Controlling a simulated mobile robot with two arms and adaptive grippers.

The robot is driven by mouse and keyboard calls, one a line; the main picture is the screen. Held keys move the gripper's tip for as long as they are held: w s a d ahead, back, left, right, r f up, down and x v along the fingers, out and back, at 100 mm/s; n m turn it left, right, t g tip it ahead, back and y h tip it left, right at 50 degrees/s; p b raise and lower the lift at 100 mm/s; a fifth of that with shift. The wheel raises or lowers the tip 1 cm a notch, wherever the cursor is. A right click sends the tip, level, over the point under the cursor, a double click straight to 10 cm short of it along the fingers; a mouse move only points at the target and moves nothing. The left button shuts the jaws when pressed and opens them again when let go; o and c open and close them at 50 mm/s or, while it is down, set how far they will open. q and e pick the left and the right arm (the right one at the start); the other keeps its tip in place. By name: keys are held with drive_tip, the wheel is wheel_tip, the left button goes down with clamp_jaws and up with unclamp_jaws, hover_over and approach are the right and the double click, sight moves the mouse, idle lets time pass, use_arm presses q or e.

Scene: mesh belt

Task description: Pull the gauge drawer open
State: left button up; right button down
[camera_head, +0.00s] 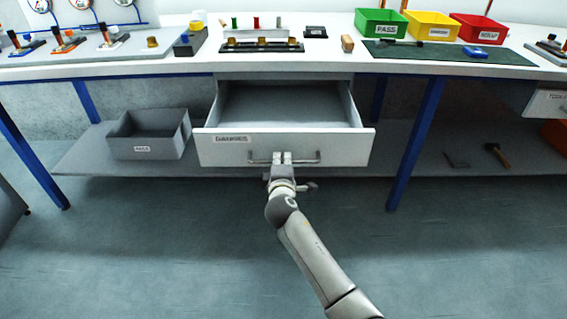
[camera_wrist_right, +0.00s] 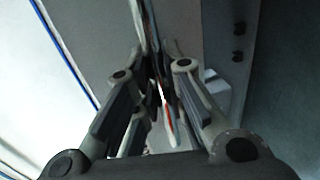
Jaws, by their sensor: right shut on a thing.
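The gauge drawer (camera_head: 345,147) is a white drawer under the workbench, with a label on the left of its front. It is pulled out and its grey inside shows; the part in view looks empty. A grey bar handle (camera_head: 307,161) runs across the lower middle of the front. My right gripper (camera_head: 282,156) is at the middle of this handle, shut on it, with the arm coming up from below. In the right wrist view the fingers (camera_wrist_right: 160,85) close around a thin upright edge; the handle is hard to make out there. My left gripper is not in view.
The workbench (camera_head: 335,58) carries green, yellow and red bins at the back right and several gauges and blocks. A grey crate (camera_head: 150,137) stands on the low shelf at left. Blue legs (camera_head: 415,140) flank the drawer. The floor in front is clear.

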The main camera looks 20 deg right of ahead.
drive_tip(key=c, duration=1.5)
unclamp_jaws()
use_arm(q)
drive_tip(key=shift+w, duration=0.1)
use_arm(e)
drive_tip(key=v, duration=1.2)
